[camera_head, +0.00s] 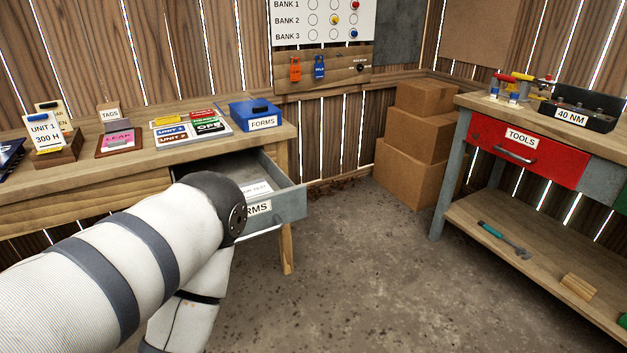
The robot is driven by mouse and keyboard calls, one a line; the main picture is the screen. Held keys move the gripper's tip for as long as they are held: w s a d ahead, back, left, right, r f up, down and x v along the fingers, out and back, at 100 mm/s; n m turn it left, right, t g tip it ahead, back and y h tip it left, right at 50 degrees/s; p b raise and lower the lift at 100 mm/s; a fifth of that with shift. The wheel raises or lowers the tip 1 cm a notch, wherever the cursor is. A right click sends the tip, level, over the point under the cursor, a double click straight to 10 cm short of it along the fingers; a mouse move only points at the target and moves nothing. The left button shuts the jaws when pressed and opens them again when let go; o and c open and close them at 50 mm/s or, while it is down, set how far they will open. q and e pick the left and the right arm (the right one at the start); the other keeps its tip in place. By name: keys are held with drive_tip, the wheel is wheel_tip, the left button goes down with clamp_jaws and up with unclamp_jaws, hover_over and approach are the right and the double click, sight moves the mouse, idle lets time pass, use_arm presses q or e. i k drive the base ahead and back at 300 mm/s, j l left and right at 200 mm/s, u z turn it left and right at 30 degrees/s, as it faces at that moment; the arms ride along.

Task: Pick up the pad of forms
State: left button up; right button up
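A white paper pad with printed lettering (256,188) lies inside a grey drawer (283,206) that is pulled open under the left table. The drawer's front label, partly covered, ends in "RMS". It is likely the pad of forms, but the print is too small to read fully. A blue box labelled FORMS (256,116) stands on the table above. My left arm comes in from the left and crosses in front of the drawer, hiding part of it. The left gripper is hidden behind the arm or out of frame. My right gripper does not show.
The left table (80,173) holds tags, signs and a label board (190,130). Cardboard boxes (415,145) are stacked in the corner. The floor between is clear.

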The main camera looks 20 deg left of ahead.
sight(118, 138)
drive_tip(key=u, duration=1.8)
